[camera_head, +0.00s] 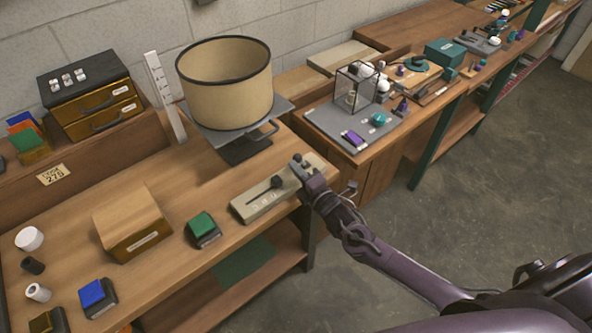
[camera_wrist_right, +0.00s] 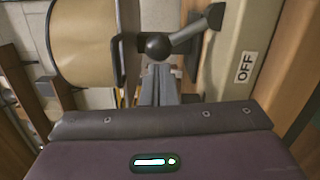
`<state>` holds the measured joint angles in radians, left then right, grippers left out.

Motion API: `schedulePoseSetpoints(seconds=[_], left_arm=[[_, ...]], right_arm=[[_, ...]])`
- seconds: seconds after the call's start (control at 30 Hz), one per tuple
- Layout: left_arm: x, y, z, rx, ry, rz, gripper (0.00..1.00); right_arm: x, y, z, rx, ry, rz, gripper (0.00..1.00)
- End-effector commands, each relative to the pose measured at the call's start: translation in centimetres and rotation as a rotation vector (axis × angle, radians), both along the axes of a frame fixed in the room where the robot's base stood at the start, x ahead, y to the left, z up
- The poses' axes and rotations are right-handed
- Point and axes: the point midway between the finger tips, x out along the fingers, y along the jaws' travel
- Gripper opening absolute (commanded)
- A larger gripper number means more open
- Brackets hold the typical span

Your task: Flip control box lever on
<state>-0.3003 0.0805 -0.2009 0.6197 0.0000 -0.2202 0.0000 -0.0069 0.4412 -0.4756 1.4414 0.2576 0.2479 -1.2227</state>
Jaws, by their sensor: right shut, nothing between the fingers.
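The control box (camera_head: 247,208) is a long beige box near the front edge of the workbench. Its lever (camera_wrist_right: 188,36) is a grey bar with a round black knob (camera_wrist_right: 158,46), and in the head view the dark knob (camera_head: 277,182) shows over the box top. An "OFF" label (camera_wrist_right: 245,67) is on the box face in the right wrist view. My right gripper (camera_head: 297,163) is at the right end of the box. Its fingers (camera_wrist_right: 161,72) are shut and empty, with the knob just beyond their tips; I cannot tell whether they touch. My left gripper is out of view.
A lamp shade (camera_head: 226,85) stands behind the box on a dark stand. A green-topped block (camera_head: 202,226) and a wooden-topped box (camera_head: 132,218) sit to the left. A grey tray (camera_head: 335,128) with small parts lies to the right. The bench front between the blocks is clear.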

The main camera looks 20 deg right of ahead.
Motion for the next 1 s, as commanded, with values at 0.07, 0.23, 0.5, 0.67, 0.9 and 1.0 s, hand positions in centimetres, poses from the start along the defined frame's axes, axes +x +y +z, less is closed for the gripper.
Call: schedulePoseSetpoints(seconds=[0.07,0.23,0.5,0.67,0.9,1.0], left_arm=[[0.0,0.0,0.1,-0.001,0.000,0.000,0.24],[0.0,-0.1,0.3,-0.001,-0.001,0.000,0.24],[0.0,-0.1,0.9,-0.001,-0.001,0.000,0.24],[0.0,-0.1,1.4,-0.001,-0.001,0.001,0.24],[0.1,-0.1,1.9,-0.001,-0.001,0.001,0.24],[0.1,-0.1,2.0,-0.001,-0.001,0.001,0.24]], right_arm=[[0.0,-0.1,0.1,0.010,0.004,-0.001,0.00],[0.1,-0.3,0.3,0.040,0.013,-0.001,0.00],[0.4,-1.1,1.1,0.150,0.053,-0.003,0.00],[0.7,-1.9,1.8,0.274,0.098,-0.003,0.00],[1.3,-3.5,2.4,0.490,0.176,-0.004,0.00],[1.5,-4.2,2.5,0.577,0.208,-0.003,0.00]])
